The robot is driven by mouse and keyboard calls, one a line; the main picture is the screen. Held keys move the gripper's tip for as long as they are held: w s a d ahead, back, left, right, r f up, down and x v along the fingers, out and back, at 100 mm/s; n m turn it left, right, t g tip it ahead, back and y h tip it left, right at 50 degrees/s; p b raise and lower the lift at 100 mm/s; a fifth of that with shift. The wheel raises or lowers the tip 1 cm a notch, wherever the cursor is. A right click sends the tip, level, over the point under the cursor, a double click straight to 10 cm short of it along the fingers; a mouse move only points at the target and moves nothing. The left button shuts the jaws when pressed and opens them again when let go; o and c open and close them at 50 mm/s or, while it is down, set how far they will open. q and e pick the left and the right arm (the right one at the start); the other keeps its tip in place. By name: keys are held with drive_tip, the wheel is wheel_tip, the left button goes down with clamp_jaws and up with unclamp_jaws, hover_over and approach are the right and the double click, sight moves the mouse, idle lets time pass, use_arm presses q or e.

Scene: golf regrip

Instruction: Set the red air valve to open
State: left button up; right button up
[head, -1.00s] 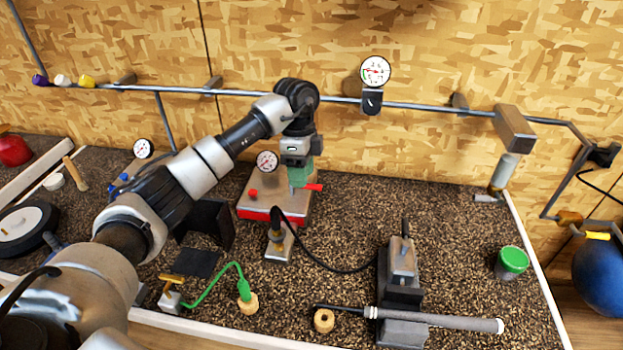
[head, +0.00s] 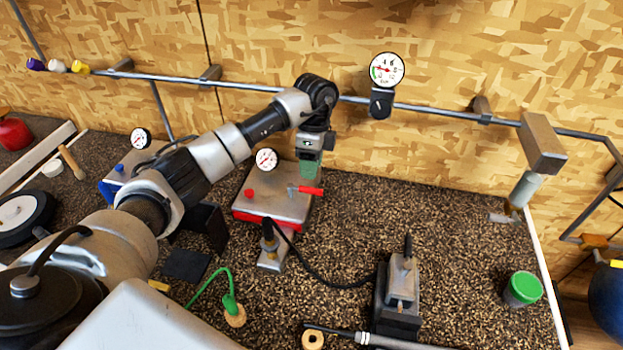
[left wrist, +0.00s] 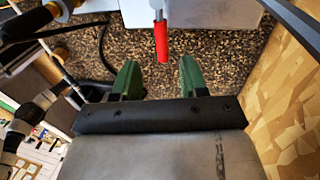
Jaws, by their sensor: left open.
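The red air valve handle (head: 311,191) sticks out to the right from a silver box with a red base (head: 270,207). My left gripper (head: 309,172) has green fingers pointing down, just above and behind the handle in the head view. In the left wrist view, the red handle (left wrist: 161,42) lies in front of the gap between the two green fingertips (left wrist: 159,72). The fingers are apart, with nothing between them. My right gripper is not in view.
A gauge (head: 267,159) and a red knob (head: 249,193) sit on the red-based box. A metal nozzle stand (head: 271,252) with a black hose is in front of it. A vise (head: 399,290) stands nearer, with a green-lidded jar (head: 523,289) at right. Speckled bench top right of the box is clear.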

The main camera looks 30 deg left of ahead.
use_arm(q)
drive_tip(key=f, duration=0.3)
drive_tip(key=f+p, duration=0.1)
drive_tip(key=f, duration=0.1)
drive_tip(key=shift+s+d+f, duration=0.1)
drive_tip(key=shift+s+d, duration=0.05)
drive_tip(key=shift+s, duration=0.15)
drive_tip(key=shift+s+f, duration=0.1)
drive_tip(key=shift+f, duration=0.15)
clamp_jaws()
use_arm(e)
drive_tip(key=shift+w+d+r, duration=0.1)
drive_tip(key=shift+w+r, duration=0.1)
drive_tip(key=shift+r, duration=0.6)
